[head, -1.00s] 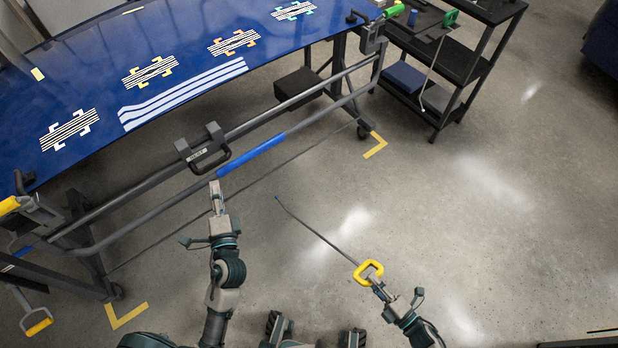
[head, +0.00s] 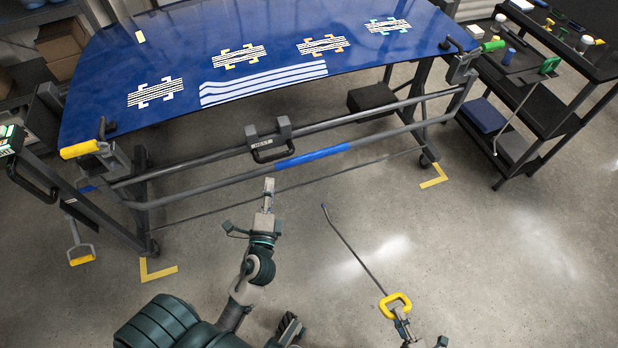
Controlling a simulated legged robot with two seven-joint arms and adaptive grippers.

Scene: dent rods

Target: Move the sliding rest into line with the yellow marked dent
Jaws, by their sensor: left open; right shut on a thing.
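The sliding rest (head: 268,143) is a dark block with a looped handle on the rail (head: 205,162) along the blue panel's front. The yellow marked dent (head: 239,56) is a striped patch with yellow corner marks, up the panel and slightly left of the rest in the picture. My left gripper (head: 268,188) is open and empty, just below the rest's handle and apart from it. My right gripper (head: 400,314) is shut on the yellow handle (head: 396,301) of a long thin rod (head: 352,250), whose tip points up and left over the floor.
Other striped patches have white (head: 155,93), orange (head: 323,45) and teal (head: 387,26) marks. A lower bar with a blue sleeve (head: 312,158) runs in front of the rail. A black tool cart (head: 537,105) stands right. Floor between the arms is clear.

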